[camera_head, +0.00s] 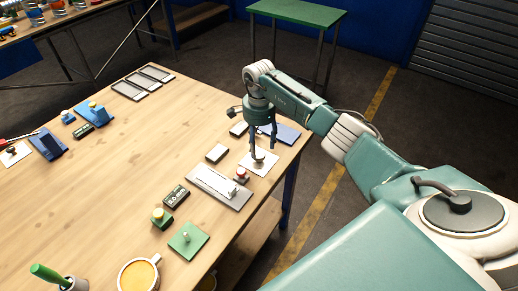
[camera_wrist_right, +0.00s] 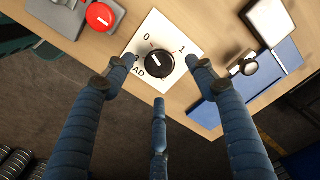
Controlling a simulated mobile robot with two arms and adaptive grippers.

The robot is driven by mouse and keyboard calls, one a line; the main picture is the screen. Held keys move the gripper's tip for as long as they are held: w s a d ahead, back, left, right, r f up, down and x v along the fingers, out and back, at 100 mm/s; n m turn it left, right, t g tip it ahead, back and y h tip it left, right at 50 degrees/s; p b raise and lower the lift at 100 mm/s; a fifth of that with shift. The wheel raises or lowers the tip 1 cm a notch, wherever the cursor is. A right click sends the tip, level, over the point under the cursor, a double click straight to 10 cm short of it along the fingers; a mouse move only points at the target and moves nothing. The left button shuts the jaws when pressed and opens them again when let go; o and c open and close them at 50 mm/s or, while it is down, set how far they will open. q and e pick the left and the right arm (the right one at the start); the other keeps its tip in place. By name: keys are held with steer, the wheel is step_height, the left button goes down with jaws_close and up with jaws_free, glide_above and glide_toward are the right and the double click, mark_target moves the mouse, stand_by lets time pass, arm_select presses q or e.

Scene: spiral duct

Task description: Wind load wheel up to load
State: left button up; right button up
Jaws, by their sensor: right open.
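The load wheel (camera_wrist_right: 159,65) is a small dark round knob with a white pointer mark. It sits on a white square plate (camera_wrist_right: 168,30) printed with 0, 1 and letters ending in AD. In the head view the plate (camera_head: 250,171) lies near the bench's right edge, and the gripper hides most of the wheel. My right gripper (camera_head: 263,152) points down over the plate. Contact cannot be told. My left gripper is not in view.
A red button (camera_wrist_right: 100,16) stands close beside the plate on the grey panel side. A blue panel (camera_head: 286,133) lies on the other side. A grey slider panel (camera_head: 213,183), a green panel (camera_head: 187,241) and a mug (camera_head: 138,274) stand nearer. The middle of the wooden bench (camera_head: 110,190) is clear.

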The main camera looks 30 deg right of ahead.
mark_target(259, 154)
steer(key=shift+f+p, duration=0.4)
steer(key=shift+f, duration=1.85)
steer(key=shift+c, duration=0.5)
steer(key=c, duration=1.1)
